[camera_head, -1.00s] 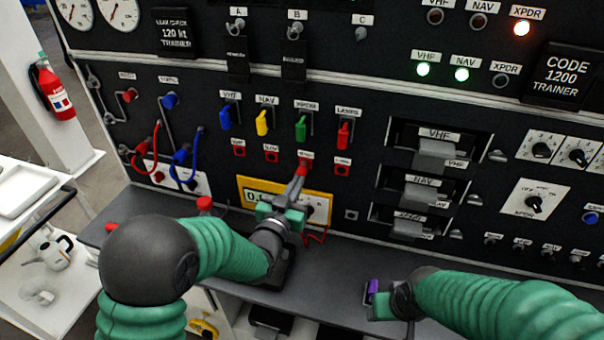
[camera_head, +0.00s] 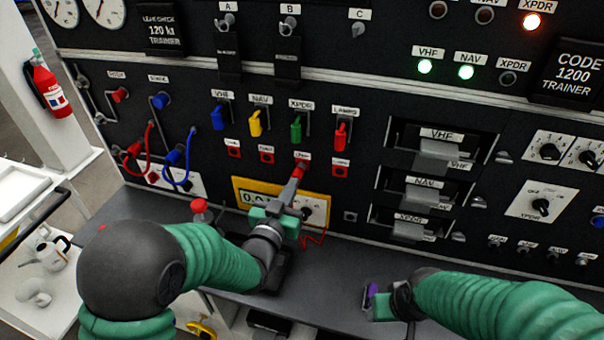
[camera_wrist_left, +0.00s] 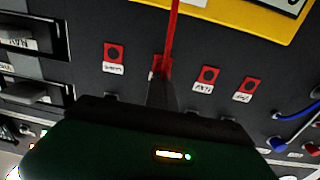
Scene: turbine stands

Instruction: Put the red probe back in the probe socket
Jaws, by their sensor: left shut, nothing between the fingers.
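My left gripper (camera_head: 297,178) is shut with nothing held, its narrow tips against the panel at the third red jack, under the XPDR switch. Red shows at the tips in the left wrist view (camera_wrist_left: 161,68). I take this for the red probe (camera_head: 302,165), but cannot separate probe from jack plate. A red lead (camera_wrist_left: 173,25) runs from there toward the yellow meter (camera_wrist_left: 240,12). In the head view the meter (camera_head: 241,187) is partly hidden by my gripper. I cannot identify the probe socket. My right gripper (camera_head: 371,297) hovers over the bench; its jaws are unclear.
Red jacks for VHF (camera_head: 234,152), NAV (camera_head: 267,157) and LAMPS (camera_head: 340,171) flank the tips. Red and blue cables (camera_head: 180,160) loop at the left. A red knob-like thing (camera_head: 199,205) stands by my left arm. The grey bench (camera_head: 335,280) is clear between my arms.

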